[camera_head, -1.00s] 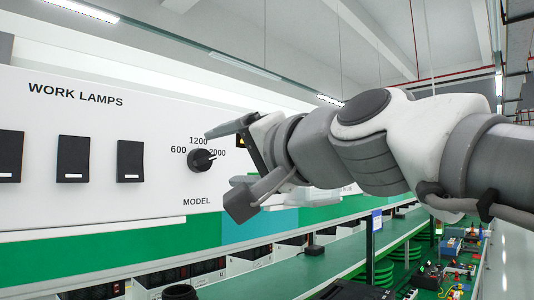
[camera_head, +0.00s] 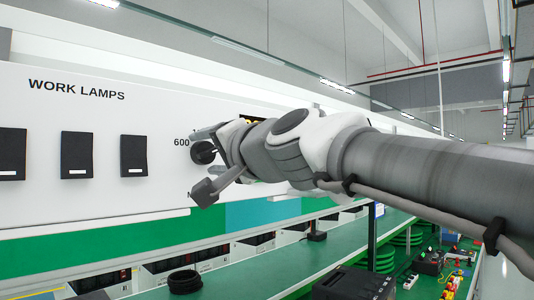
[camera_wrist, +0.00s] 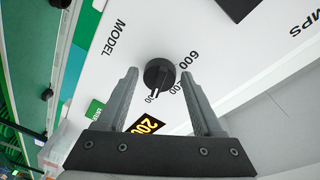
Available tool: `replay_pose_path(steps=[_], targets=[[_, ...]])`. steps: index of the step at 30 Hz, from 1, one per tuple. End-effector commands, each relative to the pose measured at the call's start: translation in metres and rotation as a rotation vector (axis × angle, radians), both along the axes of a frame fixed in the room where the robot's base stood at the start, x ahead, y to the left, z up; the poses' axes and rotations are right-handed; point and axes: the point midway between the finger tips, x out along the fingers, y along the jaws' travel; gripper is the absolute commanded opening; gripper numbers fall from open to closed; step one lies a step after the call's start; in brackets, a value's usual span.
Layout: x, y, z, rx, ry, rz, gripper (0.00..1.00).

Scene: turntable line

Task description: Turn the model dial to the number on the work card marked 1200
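The black round model dial (camera_head: 203,152) is on the white panel, partly behind my gripper in the head view. In the wrist view the dial (camera_wrist: 159,75) lies between the fingertips, its white pointer line towards the partly hidden last number, 2000 in the earlier head view. The numbers 600 (camera_wrist: 188,60) and 1200 (camera_wrist: 180,87) are beside it, 1200 partly covered. My gripper (camera_wrist: 160,76) is open, with a gap on each side of the dial; I cannot tell how deep the fingers reach. A yellow and black card (camera_wrist: 148,127) shows "200", its rest hidden.
Several black lamp switches (camera_head: 77,155) sit left of the dial under "WORK LAMPS". Below the panel is a green bench (camera_head: 270,265) with a black coil (camera_head: 184,281) and a dark box (camera_head: 352,284). A post (camera_head: 372,235) stands at the right.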

Motion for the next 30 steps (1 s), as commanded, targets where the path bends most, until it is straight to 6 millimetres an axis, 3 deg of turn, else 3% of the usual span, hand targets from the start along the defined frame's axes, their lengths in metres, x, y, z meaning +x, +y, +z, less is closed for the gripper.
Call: replay_pose_path(steps=[1, 11, 20, 30], targets=[[0.0, 0.0, 0.0, 0.0, 0.0, 0.0, 0.57], [0.0, 0.0, 0.0, 0.0, 0.0, 0.0, 0.0], [0.0, -0.001, -0.003, -0.022, -0.028, -0.001, 0.0], [0.001, -0.001, -0.011, -0.164, -0.195, -0.002, 0.0]])
